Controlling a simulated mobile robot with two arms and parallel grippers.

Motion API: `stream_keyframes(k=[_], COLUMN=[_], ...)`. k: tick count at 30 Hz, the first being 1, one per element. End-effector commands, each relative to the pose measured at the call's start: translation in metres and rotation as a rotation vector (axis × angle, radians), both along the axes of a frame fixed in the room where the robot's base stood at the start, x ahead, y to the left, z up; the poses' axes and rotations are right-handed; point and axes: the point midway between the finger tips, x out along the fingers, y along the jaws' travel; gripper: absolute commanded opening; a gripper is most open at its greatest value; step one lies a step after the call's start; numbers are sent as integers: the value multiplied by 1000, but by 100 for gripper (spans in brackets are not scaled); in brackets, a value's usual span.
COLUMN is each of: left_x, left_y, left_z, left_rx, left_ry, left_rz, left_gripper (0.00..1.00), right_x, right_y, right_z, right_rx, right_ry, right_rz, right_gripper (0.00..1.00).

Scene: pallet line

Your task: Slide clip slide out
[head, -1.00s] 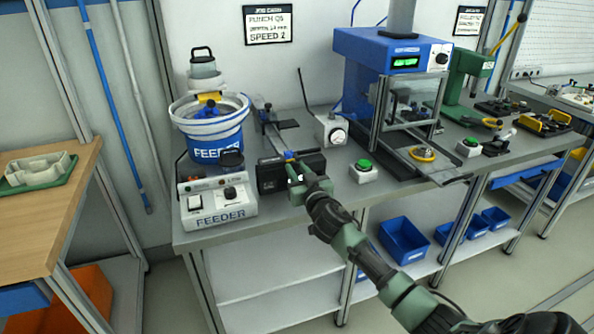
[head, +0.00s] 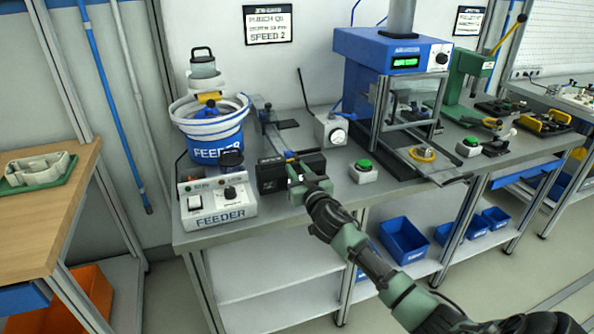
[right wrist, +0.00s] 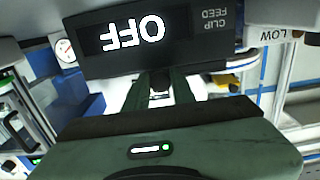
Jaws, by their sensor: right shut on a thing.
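The clip slide (head: 268,128) is a narrow metal rail running back from the dark clip feed box (head: 270,178) on the bench. A small blue part (head: 289,155) shows at its near end. My right gripper (head: 292,165) is at this end, just above the box, and is shut on the slide's end. The fingers partly hide what they hold. In the right wrist view the box's display (right wrist: 135,35) reads OFF upside down, with CLIP FEED beside it. The gripper (right wrist: 160,88) has a pale metal part between its fingers. My left gripper is out of view.
The feeder control box (head: 218,203) and blue-white feeder bowl (head: 212,140) stand to the left. A green button box (head: 364,171) and a white dial box (head: 331,131) are to the right. The blue press (head: 392,55) stands farther right. Blue bins (head: 404,240) sit on the lower shelf.

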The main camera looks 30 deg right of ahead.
Motion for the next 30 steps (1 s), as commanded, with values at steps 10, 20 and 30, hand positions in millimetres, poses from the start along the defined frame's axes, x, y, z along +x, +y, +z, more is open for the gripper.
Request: stream_keyframes(k=[10,20,30], left_x=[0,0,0], left_y=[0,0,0], left_z=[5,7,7], left_rx=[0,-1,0], left_ry=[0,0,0], left_rz=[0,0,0], left_gripper=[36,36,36], right_x=[-12,-19,-19], right_y=[-48,-79,-79], right_z=[-1,0,0], right_rx=[-2,0,-1], right_ry=[6,1,1], right_rz=[-4,-2,-4], right_gripper=[0,0,46])
